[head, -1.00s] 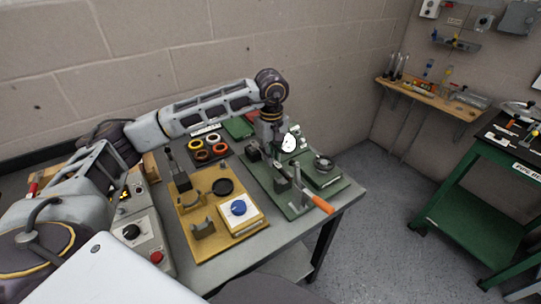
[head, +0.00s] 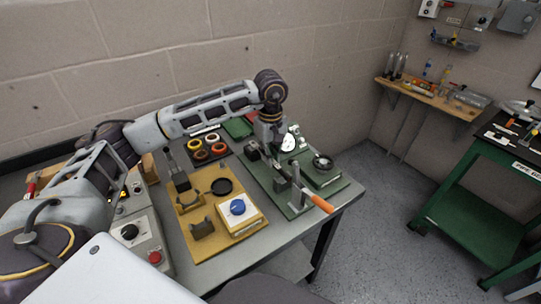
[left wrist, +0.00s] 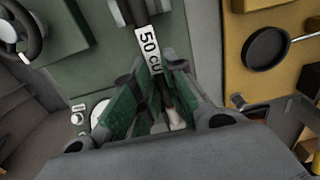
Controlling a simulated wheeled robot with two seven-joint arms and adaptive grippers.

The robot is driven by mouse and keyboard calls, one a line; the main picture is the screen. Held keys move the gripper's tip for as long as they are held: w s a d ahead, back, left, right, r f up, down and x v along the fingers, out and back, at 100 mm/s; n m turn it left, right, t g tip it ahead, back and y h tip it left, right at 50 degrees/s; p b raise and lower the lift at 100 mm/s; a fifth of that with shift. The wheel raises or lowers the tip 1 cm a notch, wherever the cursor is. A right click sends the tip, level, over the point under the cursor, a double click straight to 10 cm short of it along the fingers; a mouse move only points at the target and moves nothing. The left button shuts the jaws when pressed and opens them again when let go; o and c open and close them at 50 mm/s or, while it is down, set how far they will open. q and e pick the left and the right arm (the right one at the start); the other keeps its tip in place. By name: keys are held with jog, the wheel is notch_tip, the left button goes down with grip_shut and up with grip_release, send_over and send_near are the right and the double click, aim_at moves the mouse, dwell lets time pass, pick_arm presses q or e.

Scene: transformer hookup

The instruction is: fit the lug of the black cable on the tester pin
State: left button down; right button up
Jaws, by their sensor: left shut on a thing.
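My left gripper (head: 276,150) is low over the green board at the back right of the bench in the head view. In the left wrist view its green-padded fingers (left wrist: 160,112) are closed around a dark piece that I take to be the black cable. A white tag reading "50 CU" (left wrist: 149,50) sits just beyond the fingertips. A pale end shows between the fingers, but I cannot tell whether it is the lug. I cannot make out the tester pin for certain; the gripper hides part of the board. My right gripper is not in view.
A yellow board (head: 222,246) with a blue knob (head: 237,206) and black ring lies left of the green board (head: 256,174). A white dial (head: 289,142) stands close to the gripper. An orange handle (head: 318,202) juts over the bench's front right. Colored rings (head: 199,155) lie behind.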

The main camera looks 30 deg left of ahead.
pick_arm(q)
jog(key=shift+f+b, duration=0.6)
jog(key=shift+f, duration=0.2)
dwell(0.4)
jog(key=c, duration=1.4)
grip_release()
jog(key=shift+r, duration=0.2)
jog(key=shift+r+p, duration=1.25)
jog(key=shift+r, duration=1.1)
jog(key=shift+r, duration=5.95)
